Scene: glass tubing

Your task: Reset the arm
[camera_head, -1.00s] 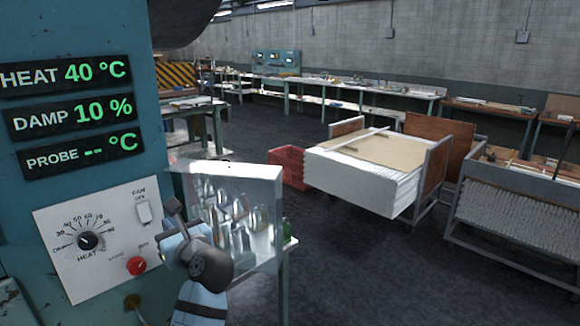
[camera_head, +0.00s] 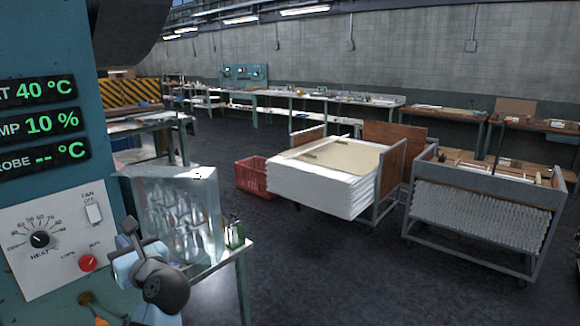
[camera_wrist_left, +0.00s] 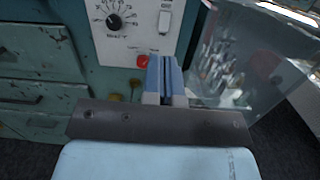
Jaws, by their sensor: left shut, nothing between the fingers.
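My left gripper (camera_head: 128,232) is at the lower left of the head view, in front of the teal machine's white control panel (camera_head: 60,205). In the left wrist view its two blue fingers (camera_wrist_left: 165,78) are pressed together with nothing between them. The panel carries a heat dial (camera_head: 40,240), a red button (camera_head: 88,263) and a white fan switch (camera_head: 94,213). In the head view the gripper is to the right of the red button; I cannot tell whether they touch. My right gripper is not in view.
A clear glass-like case (camera_head: 185,215) with glassware stands on a small table close beside my left arm. A red crate (camera_head: 255,176), a cart with stacked white sheets (camera_head: 320,190) and a grey trolley (camera_head: 485,215) stand further right. Dark floor (camera_head: 330,265) between them is open.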

